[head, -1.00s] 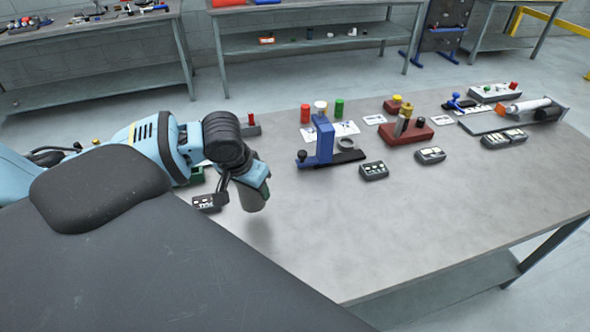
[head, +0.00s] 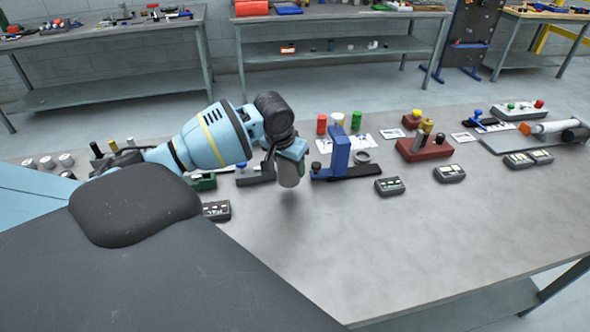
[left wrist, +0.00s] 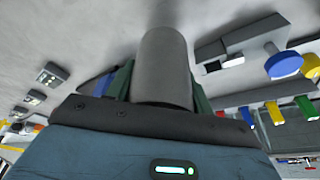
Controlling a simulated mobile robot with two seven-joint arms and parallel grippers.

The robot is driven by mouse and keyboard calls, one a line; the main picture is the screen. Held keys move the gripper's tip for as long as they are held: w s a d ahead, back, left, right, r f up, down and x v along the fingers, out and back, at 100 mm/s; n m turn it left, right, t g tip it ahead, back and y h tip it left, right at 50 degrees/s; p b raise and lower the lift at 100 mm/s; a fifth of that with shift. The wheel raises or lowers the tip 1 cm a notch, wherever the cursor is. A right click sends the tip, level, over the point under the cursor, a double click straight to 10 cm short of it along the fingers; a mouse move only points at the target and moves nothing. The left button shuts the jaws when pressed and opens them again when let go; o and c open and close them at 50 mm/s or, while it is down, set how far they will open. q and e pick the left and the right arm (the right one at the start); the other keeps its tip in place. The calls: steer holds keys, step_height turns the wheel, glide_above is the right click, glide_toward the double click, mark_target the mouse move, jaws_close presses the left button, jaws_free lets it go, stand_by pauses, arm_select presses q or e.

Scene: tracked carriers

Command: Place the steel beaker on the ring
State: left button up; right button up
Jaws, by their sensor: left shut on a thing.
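The steel beaker (head: 289,174) is a plain grey cylinder, hanging roughly upright above the table in the head view. My left gripper (head: 292,153) is shut on its upper part. The left wrist view shows the beaker (left wrist: 165,62) between the green-sided fingers of the gripper (left wrist: 162,90). The grey ring (head: 362,162) lies to the right of the beaker, just beyond the blue upright of a fixture. The ring is not clearly visible in the left wrist view. My right gripper is not in view.
The blue upright (head: 340,150) on its black base stands between beaker and ring. A dark control box (head: 389,186) sits in front of the ring, and a red block (head: 425,148) to its right. Red, white and green cylinders stand behind. The table's front middle is clear.

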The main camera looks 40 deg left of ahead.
mark_target(293, 169)
arm_select(q)
steer(key=shift+w+a, duration=0.25)
steer(key=shift+w, duration=0.6)
steer(key=shift+s+x, duration=0.2)
steer(key=shift+x, duration=0.65)
steer(key=shift+s+x, duration=0.15)
steer(key=shift+x, duration=0.7)
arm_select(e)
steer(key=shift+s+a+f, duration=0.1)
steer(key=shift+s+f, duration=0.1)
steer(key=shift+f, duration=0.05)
arm_select(q)
steer(key=shift+f, duration=0.3)
steer(key=o, duration=1)
steer(key=shift+r, duration=0.3)
steer(key=shift+p+v, duration=0.65)
steer(key=shift+v, duration=5.25)
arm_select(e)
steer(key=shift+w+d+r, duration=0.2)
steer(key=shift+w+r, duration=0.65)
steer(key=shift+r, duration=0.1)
